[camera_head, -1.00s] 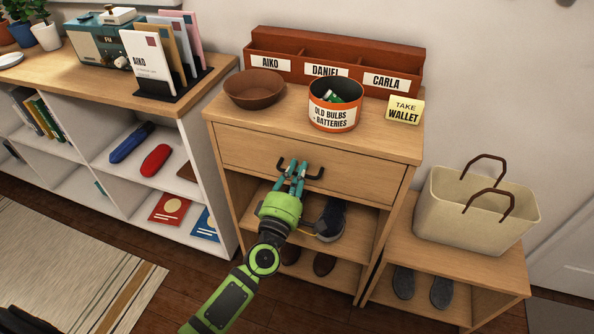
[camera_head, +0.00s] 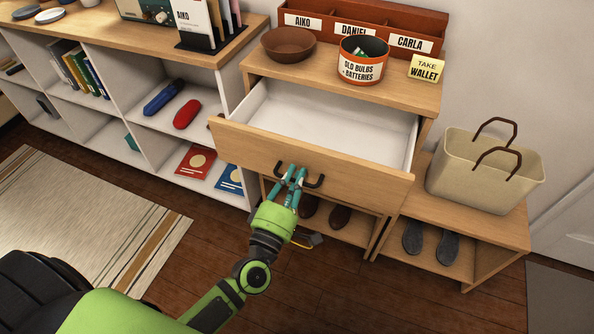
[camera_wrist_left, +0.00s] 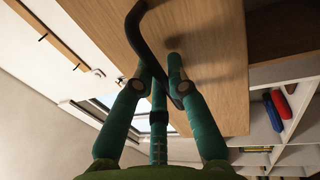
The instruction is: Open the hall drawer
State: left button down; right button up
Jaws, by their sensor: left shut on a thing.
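The hall drawer (camera_head: 240,152) is pulled well out of the wooden cabinet, and its white inside (camera_head: 330,125) shows no objects. Its dark bar handle (camera_head: 314,182) is on the front panel. My left gripper (camera_head: 293,176) is shut on the handle, with its teal fingers around the bar. In the left wrist view the fingers (camera_wrist_left: 165,90) close about the dark handle (camera_wrist_left: 150,45) against the wooden front. My right gripper is not in view.
On the cabinet top stand a brown bowl (camera_head: 288,44), a can of old bulbs and batteries (camera_head: 362,68), a yellow note (camera_head: 426,68) and a letter rack (camera_head: 390,22). A beige basket (camera_head: 480,175) is on the bench at right. A white shelf (camera_head: 140,160) stands left. Wooden floor in front is mostly free.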

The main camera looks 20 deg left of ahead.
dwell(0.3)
pick_arm(q)
jog(key=c, duration=1.2)
grip_release()
jog(key=shift+c, duration=0.2)
jog(key=s, duration=0.4)
jog(key=s+f, duration=0.1)
jog(key=s, duration=0.3)
jog(key=s+f, duration=0.1)
jog(key=s, duration=0.2)
jog(key=shift+s+a+f, duration=0.1)
jog(key=shift+s+a, duration=0.1)
jog(key=shift+s, duration=0.2)
jog(key=shift+f, duration=0.1)
